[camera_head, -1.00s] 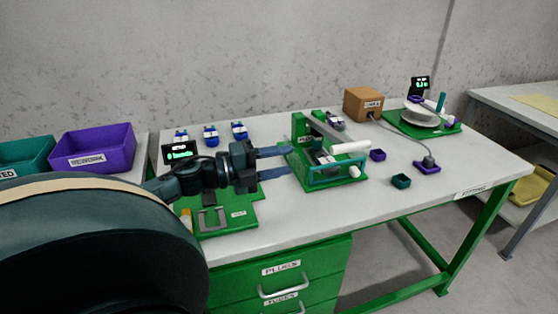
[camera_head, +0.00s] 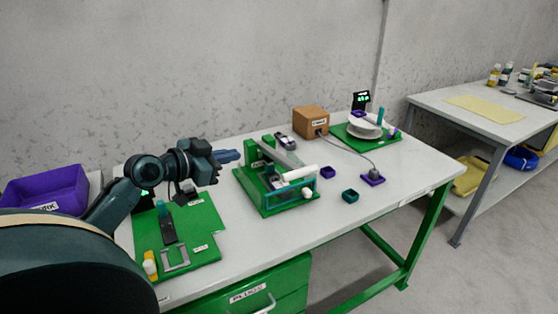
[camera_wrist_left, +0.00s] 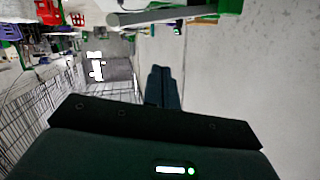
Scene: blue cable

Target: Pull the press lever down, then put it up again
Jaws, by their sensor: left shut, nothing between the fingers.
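The green press (camera_head: 250,182) stands on the white table, with a teal guard frame at its front. Its lever is a grey bar (camera_head: 280,150) sloping forward to a white cylindrical handle (camera_head: 300,173). A pale bar at the top of the left wrist view (camera_wrist_left: 165,15) may be this handle. My left gripper (camera_head: 238,156) is shut and empty, with its fingers together. It points at the press from behind its left side, seemingly above the table and apart from the lever. Its closed fingers also show in the wrist view (camera_wrist_left: 160,80). My right gripper is not in view.
A green board (camera_head: 200,240) with a clamp lies left of the press. Small purple (camera_head: 327,172) and teal (camera_head: 350,196) boxes sit to its right. Behind stand a brown box (camera_head: 311,121) and a green-based scale (camera_head: 360,130); a cable runs along the table.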

